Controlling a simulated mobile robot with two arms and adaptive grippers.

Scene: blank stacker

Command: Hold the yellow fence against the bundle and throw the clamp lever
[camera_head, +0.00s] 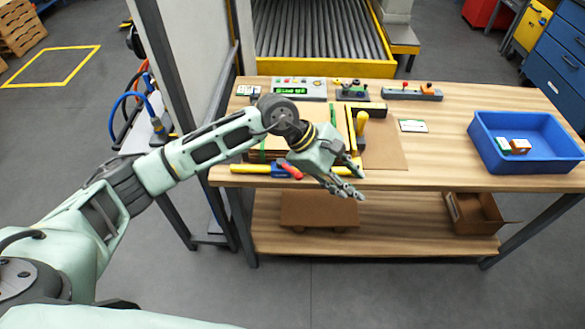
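My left gripper (350,182) hangs over the front edge of the wooden table with its fingers spread and nothing between them. A bundle of flat brown blanks (312,112) lies behind my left wrist, which hides much of it; a green strip shows on it. An upright yellow and black bar (351,128), which looks like the fence, stands at the bundle's right side. A yellow-handled lever (363,124), likely the clamp lever, stands just right of it. Whether fence and bundle touch, I cannot tell. The gripper is in front of both and apart from them. My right gripper is out of view.
A yellow rail (247,168) and a red and blue tool (288,171) lie along the front edge. A blue bin (490,150) with small boxes stands at right. Control boxes (299,88) line the back. The table between lever and bin is mostly clear.

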